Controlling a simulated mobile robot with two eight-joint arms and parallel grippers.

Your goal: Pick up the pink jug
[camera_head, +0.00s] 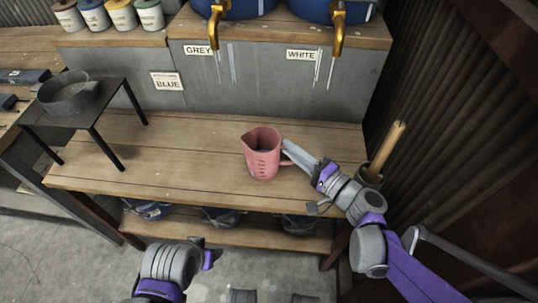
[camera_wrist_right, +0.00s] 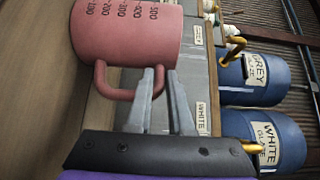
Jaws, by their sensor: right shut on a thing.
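The pink jug (camera_head: 262,160) is upright over the middle of the wooden bench, with dark measuring marks on its side and its handle towards the right. I cannot tell whether its base touches the bench. My right gripper (camera_head: 286,150) comes in from the right and is shut on the jug's handle. In the right wrist view, the jug (camera_wrist_right: 120,35) fills the upper left and its handle loop meets the fingertips of the gripper (camera_wrist_right: 163,80). My left gripper (camera_head: 208,254) is low in front of the bench, away from the jug; its fingers are too unclear to read.
A dark pan (camera_head: 68,95) stands on a small black table (camera_head: 110,85) at the left. A container with a wooden handle (camera_head: 385,150) stands at the bench's right end. Blue barrels with brass taps (camera_head: 338,30) sit behind. The bench (camera_head: 170,160) is clear left of the jug.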

